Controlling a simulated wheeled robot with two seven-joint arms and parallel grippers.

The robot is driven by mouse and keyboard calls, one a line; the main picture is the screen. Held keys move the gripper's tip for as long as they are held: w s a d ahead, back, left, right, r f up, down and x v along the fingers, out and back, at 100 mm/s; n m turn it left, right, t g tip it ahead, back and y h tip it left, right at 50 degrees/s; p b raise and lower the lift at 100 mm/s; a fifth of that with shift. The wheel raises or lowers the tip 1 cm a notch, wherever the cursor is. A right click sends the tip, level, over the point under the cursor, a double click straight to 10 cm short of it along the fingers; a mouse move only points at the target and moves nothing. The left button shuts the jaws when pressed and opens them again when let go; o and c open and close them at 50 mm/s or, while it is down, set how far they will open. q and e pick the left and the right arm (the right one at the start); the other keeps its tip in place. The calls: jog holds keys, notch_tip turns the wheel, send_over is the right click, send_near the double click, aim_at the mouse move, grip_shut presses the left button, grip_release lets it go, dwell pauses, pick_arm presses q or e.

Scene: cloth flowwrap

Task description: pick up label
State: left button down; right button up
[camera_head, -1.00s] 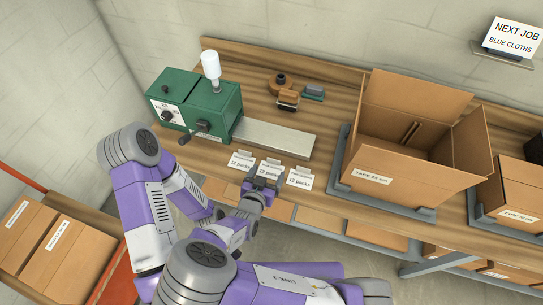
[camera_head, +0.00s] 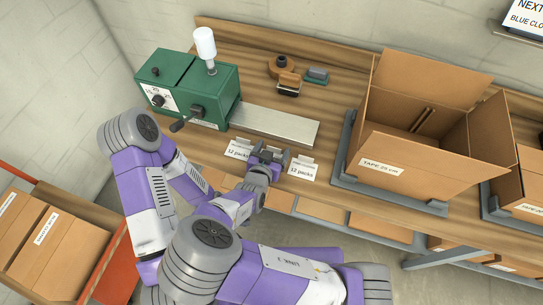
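Three small white labels stand in a row at the bench's front edge. The left label (camera_head: 238,149) and the right label (camera_head: 303,169) show "12 packs". The middle label (camera_head: 273,149) is mostly covered by my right gripper (camera_head: 267,156), and only a pale top edge shows. The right gripper's dark fingers look spread apart at this label; contact is not clear. My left arm comes in from the left, and its gripper end is hidden behind my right forearm.
A green machine (camera_head: 190,85) with a crank and a metal plate (camera_head: 273,124) stands behind the labels. A tape roll (camera_head: 281,66) lies farther back. A large open carton (camera_head: 400,155) in a grey frame stands to the right. Brown boxes (camera_head: 45,245) lie at lower left.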

jog(key=c, duration=1)
jog(key=shift+c, duration=0.2)
jog(key=shift+r, duration=0.1)
